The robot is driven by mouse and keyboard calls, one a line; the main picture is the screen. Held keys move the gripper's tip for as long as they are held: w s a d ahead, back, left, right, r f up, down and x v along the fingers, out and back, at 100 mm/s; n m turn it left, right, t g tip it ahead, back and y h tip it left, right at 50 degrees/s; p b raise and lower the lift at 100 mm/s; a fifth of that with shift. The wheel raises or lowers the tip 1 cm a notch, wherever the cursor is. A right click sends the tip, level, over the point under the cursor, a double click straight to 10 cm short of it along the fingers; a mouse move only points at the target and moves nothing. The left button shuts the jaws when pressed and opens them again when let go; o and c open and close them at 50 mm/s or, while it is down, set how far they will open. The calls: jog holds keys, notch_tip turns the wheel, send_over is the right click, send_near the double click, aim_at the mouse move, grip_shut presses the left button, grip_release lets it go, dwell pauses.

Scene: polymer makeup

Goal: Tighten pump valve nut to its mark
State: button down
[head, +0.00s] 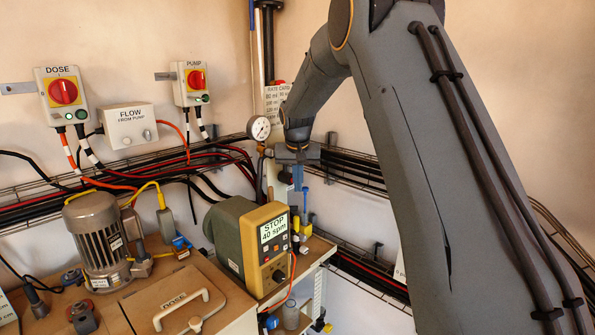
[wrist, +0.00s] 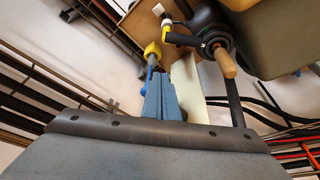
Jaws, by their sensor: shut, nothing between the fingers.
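The pump (head: 235,232) is a green body with a yellow front panel (head: 272,242) that reads STOP 40 spm. Small yellow, black and white fittings stand at its right side in the head view, below my gripper. In the wrist view a yellow fitting (wrist: 153,49) lies just beyond my fingertips, with a blue part beside it. I cannot tell which piece is the valve nut, and no mark is readable. My gripper (head: 298,183) points down above the fittings with its blue fingers (wrist: 162,82) shut and empty.
A pressure gauge (head: 259,128) stands left of my gripper. A grey motor (head: 98,238) and a brown dose lid (head: 175,300) are left of the pump. DOSE (head: 62,95) and PUMP (head: 193,83) switch boxes hang on the wall. Cables run along wire trays behind.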

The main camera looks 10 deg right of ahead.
jog(key=f, duration=0.1)
jog(key=s+f+p, duration=0.1)
jog(key=f+p, duration=0.1)
jog(key=shift+s+a, duration=0.3)
jog(key=shift+s+a+f+p, duration=0.15)
jog(key=shift+s+f+p, duration=0.15)
jog(key=shift+s+p, duration=0.25)
